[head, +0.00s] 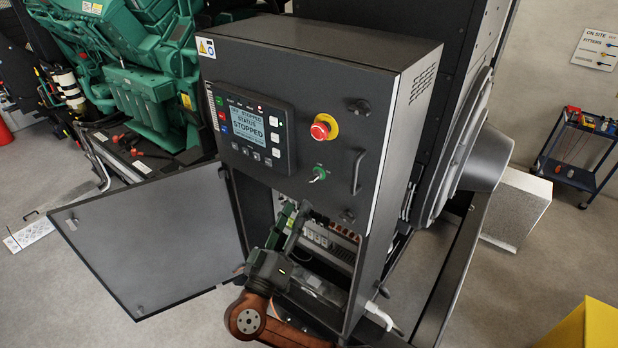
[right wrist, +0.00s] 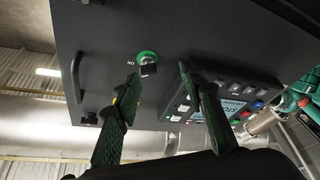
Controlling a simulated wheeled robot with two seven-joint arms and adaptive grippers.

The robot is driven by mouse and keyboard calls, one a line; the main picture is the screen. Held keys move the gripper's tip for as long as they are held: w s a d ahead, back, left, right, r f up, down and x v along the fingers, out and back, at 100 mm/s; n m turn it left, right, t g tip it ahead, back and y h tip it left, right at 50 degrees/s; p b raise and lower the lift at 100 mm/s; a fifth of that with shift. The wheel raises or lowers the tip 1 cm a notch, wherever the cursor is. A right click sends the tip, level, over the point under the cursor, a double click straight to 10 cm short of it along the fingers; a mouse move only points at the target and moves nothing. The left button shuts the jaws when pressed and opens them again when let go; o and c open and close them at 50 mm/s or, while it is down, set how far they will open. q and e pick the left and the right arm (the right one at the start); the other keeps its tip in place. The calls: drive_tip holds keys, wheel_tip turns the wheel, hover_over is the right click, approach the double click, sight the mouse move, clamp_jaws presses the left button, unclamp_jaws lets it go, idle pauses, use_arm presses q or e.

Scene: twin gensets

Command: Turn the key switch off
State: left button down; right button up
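The key switch (head: 319,173) is a green-ringed switch on the dark control cabinet (head: 345,110), below the red emergency stop button (head: 322,127). In the right wrist view the key switch (right wrist: 147,58) has a dark key grip, with an "ON" label beside it that appears upside down. My right gripper (head: 293,208) is below and left of the switch, in front of the cabinet's open lower bay. In the wrist view my right gripper (right wrist: 162,80) has its fingers spread, with nothing between them; the switch lies beyond the fingertips. My left gripper is not in view.
The control panel display (head: 240,125) reads STOPPED. A handle (head: 358,165) sticks out right of the switch. The cabinet's lower door (head: 150,240) hangs open to the left. A green engine (head: 140,90) stands behind; a cart (head: 580,150) stands far right.

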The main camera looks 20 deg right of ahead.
sight(312, 179)
drive_tip(key=shift+m, duration=0.4)
drive_tip(key=w+d+r+p, duration=0.1)
drive_tip(key=w+d+r, duration=0.1)
drive_tip(key=w+d+r+p, duration=0.2)
drive_tip(key=d, duration=0.1)
drive_tip(key=shift+w+r+p, duration=0.1)
drive_tip(key=shift+r+p, duration=0.1)
drive_tip(key=shift+p, duration=0.1)
clamp_jaws()
